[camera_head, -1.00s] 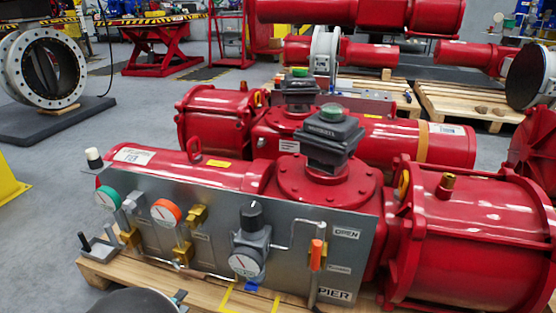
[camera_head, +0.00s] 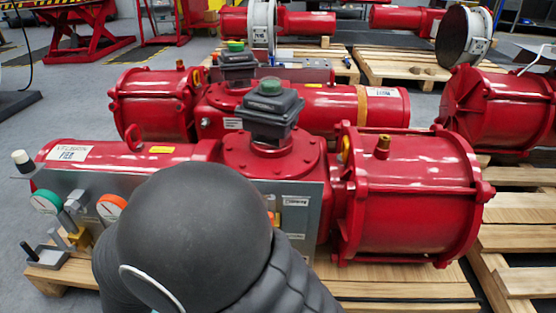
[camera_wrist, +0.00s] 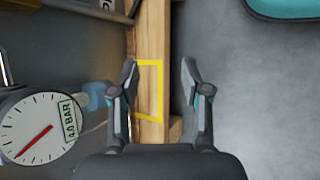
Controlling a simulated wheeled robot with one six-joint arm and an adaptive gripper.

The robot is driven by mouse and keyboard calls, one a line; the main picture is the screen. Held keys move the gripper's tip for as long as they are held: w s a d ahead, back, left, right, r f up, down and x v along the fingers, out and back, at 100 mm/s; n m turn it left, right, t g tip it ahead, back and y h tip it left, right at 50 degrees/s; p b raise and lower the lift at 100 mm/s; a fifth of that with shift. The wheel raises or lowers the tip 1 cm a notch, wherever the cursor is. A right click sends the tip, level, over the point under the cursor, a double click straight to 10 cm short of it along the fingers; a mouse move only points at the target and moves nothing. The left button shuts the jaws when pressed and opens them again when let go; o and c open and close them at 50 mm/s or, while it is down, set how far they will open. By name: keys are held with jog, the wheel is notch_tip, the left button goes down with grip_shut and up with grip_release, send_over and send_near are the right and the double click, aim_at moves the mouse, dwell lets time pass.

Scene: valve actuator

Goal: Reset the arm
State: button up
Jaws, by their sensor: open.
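In the wrist view my gripper (camera_wrist: 158,75) is open, its two fingers apart with nothing between them. It hangs over the edge of a wooden pallet (camera_wrist: 152,35) that has a yellow outlined square marked on it. A pressure gauge (camera_wrist: 40,128) labelled 4.0 BAR with a red needle shows left of the gripper. In the head view my dark rounded arm link (camera_head: 195,230) covers the middle of the grey control panel (camera_head: 313,215). The gripper itself is hidden in the head view. The red valve actuator (camera_head: 410,205) stands behind the panel on its pallet.
A second red actuator (camera_head: 150,105) stands behind. More pallets (camera_head: 515,240) are at the right. Grey floor (camera_wrist: 255,110) lies open right of the gripper.

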jog(key=s+d+r+m+y+p, duration=0.1)
jog(key=d+r+m+y+p, duration=0.2)
jog(key=d+r+m, duration=0.5)
jog(key=s+d+r+m+y+p, duration=0.2)
jog(key=d+r+m+p, duration=0.3)
jog(key=d+r, duration=1.7)
notch_tip(320, 180, up, 3)
jog(key=m+y, duration=0.1)
jog(key=m, duration=0.2)
jog(key=shift+d, duration=0.4)
jog(key=shift+r, duration=0.1)
